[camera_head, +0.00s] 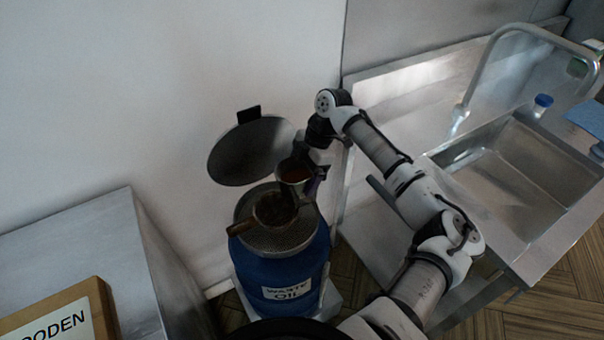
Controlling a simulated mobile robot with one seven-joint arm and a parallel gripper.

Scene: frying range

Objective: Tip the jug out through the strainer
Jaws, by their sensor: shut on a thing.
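My gripper (312,168) is shut on the jug (293,172), a small metal vessel with brown liquid showing inside. The jug is held above the right side of the blue waste oil drum (270,270). The strainer (262,212), a dark bowl with a brown handle pointing left, sits on the drum's perforated top (280,240). The jug is just above and right of the strainer, its lower edge overlapping the strainer in the picture. I cannot tell whether they touch or whether liquid is flowing. The jug's grip is partly hidden by the fingers.
The drum's round lid (250,152) stands open against the wall behind. A steel sink (520,175) with a tall tap (480,75) is at right, with a blue-capped bottle (542,104). A steel counter (85,250) at left holds a wooden box (62,318).

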